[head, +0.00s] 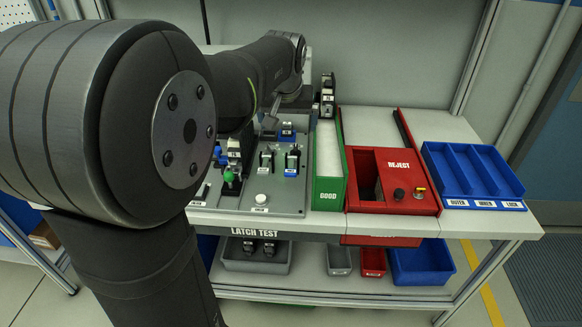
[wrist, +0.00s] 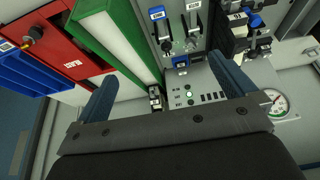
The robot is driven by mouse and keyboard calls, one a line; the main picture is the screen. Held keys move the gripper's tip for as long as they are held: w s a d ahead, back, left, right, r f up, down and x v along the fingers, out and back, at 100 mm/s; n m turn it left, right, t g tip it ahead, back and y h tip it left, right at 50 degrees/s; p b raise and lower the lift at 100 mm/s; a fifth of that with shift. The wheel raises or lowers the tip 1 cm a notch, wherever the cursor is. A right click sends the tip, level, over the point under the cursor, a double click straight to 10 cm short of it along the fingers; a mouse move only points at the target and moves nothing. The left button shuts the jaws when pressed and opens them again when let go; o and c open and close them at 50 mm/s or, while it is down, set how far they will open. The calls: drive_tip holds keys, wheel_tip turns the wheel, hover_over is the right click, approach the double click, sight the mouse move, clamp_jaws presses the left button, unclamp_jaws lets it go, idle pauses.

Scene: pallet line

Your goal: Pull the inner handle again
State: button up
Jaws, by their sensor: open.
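The grey latch test panel (head: 275,205) carries several latch units with small levers. Two upright metal-and-black latch units (head: 292,160) stand near its right side; they also show at the top of the wrist view (wrist: 193,22). In the head view my arm hides most of the gripper.
A gauge (wrist: 274,102) is beside one finger.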

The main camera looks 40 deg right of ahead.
drive_tip(key=shift+v, duration=0.75)
drive_tip(key=shift+f, duration=0.1)
drive_tip(key=c, duration=0.4)
drive_tip(key=shift+w+d+f, duration=0.15)
drive_tip(key=shift+f, duration=0.15)
drive_tip(key=shift+c, duration=1.4)
drive_tip(key=shift+g+y, duration=0.5)
drive_tip(key=w+d+f, duration=0.1)
drive_tip(key=f, duration=0.1)
drive_tip(key=w+f, duration=0.1)
drive_tip(key=f, duration=0.1)
drive_tip(key=d+f, duration=0.1)
drive_tip(key=f, duration=0.1)
drive_tip(key=shift+w+d+f, duration=0.1)
drive_tip(key=shift+w+d, duration=0.2)
drive_tip(key=shift+w, duration=0.1)
clamp_jaws()
